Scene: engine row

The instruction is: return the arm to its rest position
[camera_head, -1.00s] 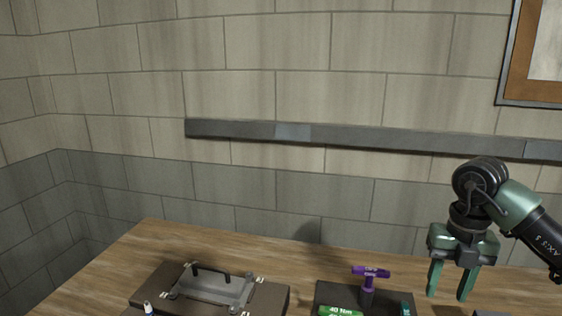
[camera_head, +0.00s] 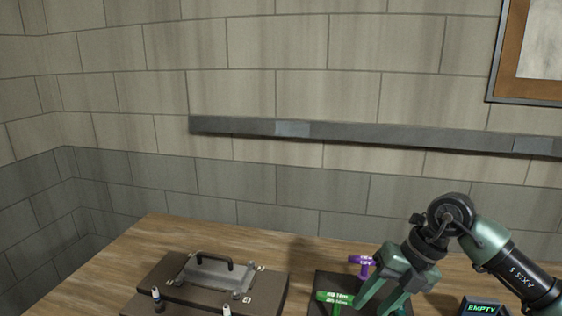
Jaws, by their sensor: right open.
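My right arm comes in from the right, with green and black links. Its gripper (camera_head: 380,308) points down and to the left over the dark tool tray (camera_head: 318,285). Its two green fingers are apart, and I see nothing between them. The fingertips are near the bottom edge of the picture. A green T-handled tool (camera_head: 335,297) with small lettering stands just left of the fingers. A purple T-handled tool (camera_head: 360,261) stands behind the gripper and is partly hidden by it. My left gripper is not in view.
A dark brown case (camera_head: 160,272) with a handled metal plate (camera_head: 205,273) stands at left on the wooden table (camera_head: 150,233). Two small white-topped items stand at its front. A small display reading EMPTY (camera_head: 482,308) is at lower right. A rail (camera_head: 350,135) runs along the block wall.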

